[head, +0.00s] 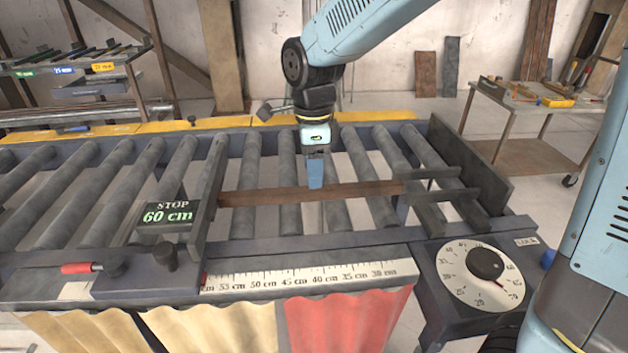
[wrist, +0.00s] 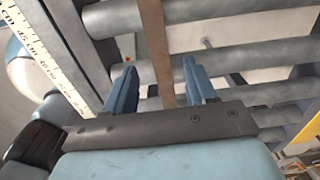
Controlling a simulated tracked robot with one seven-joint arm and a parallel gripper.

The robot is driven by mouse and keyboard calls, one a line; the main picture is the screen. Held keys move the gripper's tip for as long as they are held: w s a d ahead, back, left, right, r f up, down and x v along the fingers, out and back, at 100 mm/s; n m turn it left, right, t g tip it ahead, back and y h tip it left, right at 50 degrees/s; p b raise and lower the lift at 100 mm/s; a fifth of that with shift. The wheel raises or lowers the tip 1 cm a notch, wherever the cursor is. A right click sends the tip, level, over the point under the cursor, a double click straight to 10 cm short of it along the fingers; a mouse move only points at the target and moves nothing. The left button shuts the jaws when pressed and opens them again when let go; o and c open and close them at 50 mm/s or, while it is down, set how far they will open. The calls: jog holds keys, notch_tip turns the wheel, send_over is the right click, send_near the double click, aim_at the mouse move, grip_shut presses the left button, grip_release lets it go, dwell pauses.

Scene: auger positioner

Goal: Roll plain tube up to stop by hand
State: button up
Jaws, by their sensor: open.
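The plain tube (head: 262,196) is a long brown bar lying across the grey rollers. Its left end appears at the dark stop plate (head: 208,195) beside the "STOP 60 cm" sign (head: 167,214); I cannot tell whether a small gap remains. Its right end is by a dark forked bracket (head: 430,190). My gripper (head: 315,186) points down over the middle of the tube, its near finger in front of it. In the wrist view the tube (wrist: 153,45) runs between the two blue, spread fingers of my gripper (wrist: 160,70), with space on both sides.
A scale strip (head: 320,276) runs along the front rail. A dial (head: 481,272) is at the front right, and a red-handled lever (head: 80,268) at the front left. A yellow edge (head: 165,125) lines the back. A tool cart (head: 525,105) stands back right.

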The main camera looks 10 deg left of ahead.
notch_tip(320, 180, up, 9)
dwell(0.4)
jog(key=shift+r, duration=0.1)
jog(key=s+d+r+n+t+y, duration=0.1)
jog(key=d+r+n, duration=0.15)
jog(key=d, duration=0.65)
jog(key=s+d+r+n+t, duration=0.1)
jog(key=d+n, duration=0.3)
jog(key=d, duration=0.5)
jog(key=s+d+f+n+t+h, duration=0.1)
jog(key=s+d+n+t, duration=0.2)
jog(key=s+d+n, duration=0.5)
jog(key=shift+s+d+f+n+t, duration=0.3)
jog(key=shift+s+d, duration=0.3)
jog(key=shift+d, duration=1.9)
